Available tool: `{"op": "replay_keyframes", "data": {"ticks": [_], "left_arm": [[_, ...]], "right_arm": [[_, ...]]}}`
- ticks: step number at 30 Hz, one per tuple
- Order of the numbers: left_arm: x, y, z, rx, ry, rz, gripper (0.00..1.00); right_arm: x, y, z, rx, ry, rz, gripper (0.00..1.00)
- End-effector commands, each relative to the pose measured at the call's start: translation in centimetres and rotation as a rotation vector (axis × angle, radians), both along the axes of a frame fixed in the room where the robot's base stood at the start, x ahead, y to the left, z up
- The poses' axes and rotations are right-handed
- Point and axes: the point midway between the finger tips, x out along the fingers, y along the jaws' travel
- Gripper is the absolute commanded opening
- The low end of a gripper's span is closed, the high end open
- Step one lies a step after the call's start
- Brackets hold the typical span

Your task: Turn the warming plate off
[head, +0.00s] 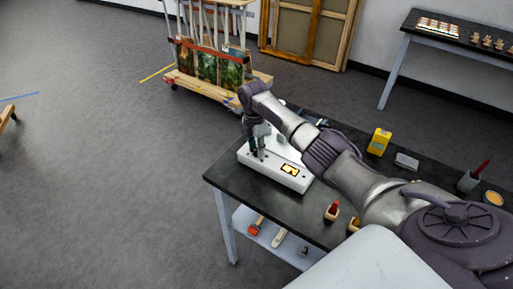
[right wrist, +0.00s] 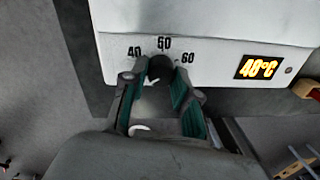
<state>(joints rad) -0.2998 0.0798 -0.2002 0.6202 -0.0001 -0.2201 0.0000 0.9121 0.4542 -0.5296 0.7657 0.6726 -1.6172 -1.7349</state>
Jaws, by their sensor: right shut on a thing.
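The warming plate (head: 272,171) is a white box near the left end of the dark table. It also shows at the top of the right wrist view (right wrist: 215,28). Its front carries a dial marked 40, 50 and 60, and a lit display (right wrist: 257,67) reading 40°C. A small dark knob (right wrist: 160,67) sits below the scale. My right gripper (right wrist: 160,88) reaches to the plate's front, shut on the knob, with one green-padded finger on each side. In the head view the right gripper (head: 257,153) points down at the plate's left end. My left gripper is not in view.
On the dark table (head: 225,176), a yellow box (head: 379,141), a grey block (head: 406,160) and a dark cup (head: 468,182) stand to the right. A small red-topped holder (head: 332,211) is near the front edge. A painting cart (head: 215,85) stands behind. Floor is open left.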

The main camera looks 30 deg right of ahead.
Motion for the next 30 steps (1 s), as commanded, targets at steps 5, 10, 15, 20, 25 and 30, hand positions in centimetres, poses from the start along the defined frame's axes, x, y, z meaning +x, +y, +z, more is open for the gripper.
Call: {"op": "replay_keyframes", "data": {"ticks": [5, 10, 15, 20, 25, 30], "left_arm": [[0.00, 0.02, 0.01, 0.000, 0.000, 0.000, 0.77], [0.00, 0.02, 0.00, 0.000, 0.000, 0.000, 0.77], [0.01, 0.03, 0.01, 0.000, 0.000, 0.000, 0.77], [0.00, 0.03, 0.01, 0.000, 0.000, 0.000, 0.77], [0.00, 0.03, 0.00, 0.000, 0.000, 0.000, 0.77], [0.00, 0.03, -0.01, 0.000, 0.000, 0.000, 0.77]], "right_arm": [[0.21, 0.00, 0.29, 0.001, -0.008, 0.039, 0.00], [0.21, 0.00, 0.31, 0.001, -0.008, 0.050, 0.00], [0.21, -0.01, 0.31, 0.001, -0.008, 0.051, 0.00], [0.23, -0.01, 0.31, 0.000, -0.008, 0.050, 0.33], [0.15, -0.02, 0.21, 0.000, -0.005, 0.049, 0.55], [0.07, 0.00, 0.12, 0.000, -0.003, 0.049, 0.55]]}}
